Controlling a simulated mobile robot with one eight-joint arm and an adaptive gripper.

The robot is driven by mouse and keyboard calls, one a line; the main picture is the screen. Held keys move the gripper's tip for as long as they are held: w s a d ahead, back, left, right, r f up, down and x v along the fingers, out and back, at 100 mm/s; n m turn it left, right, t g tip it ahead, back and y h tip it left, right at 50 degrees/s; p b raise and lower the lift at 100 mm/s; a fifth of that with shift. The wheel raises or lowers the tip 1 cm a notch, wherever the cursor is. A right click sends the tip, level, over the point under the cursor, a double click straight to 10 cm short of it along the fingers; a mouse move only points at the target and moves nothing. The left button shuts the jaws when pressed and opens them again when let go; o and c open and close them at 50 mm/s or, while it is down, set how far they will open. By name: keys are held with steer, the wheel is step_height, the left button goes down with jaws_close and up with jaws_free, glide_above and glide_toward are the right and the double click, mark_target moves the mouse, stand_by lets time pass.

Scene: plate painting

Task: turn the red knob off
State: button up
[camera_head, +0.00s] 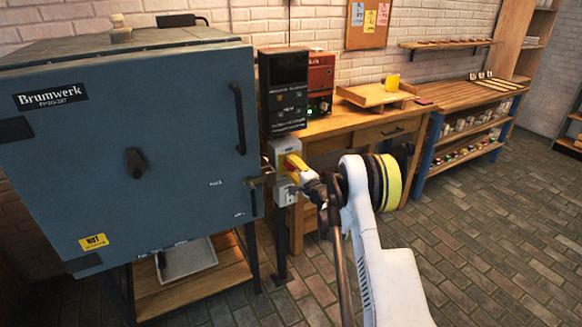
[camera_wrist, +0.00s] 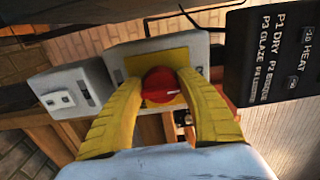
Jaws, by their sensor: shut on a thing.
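The red knob (camera_wrist: 160,85) sits on a yellow plate on a grey switch box (camera_wrist: 203,50) in the wrist view. My gripper (camera_wrist: 160,88) has its two yellow fingers on either side of the knob and is shut on it. In the head view my gripper (camera_head: 292,163) reaches the grey switch box (camera_head: 281,150) beside the kiln. The knob is mostly hidden there by the fingers. A pale mark shows on the knob's face in the wrist view, but I cannot tell the setting from it.
The blue kiln (camera_head: 120,120) stands close on the left, with its latch (camera_head: 262,180) near my gripper. A black control panel (camera_head: 283,90) is just above the switch box. A wooden table (camera_head: 350,122) is behind; the floor (camera_head: 480,230) to the right is clear.

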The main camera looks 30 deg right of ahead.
stand_by(0.3)
steer(key=o, duration=1.2)
steer(key=shift+c, duration=0.2)
steer(key=s, duration=1.2)
steer(key=shift+d, duration=0.2)
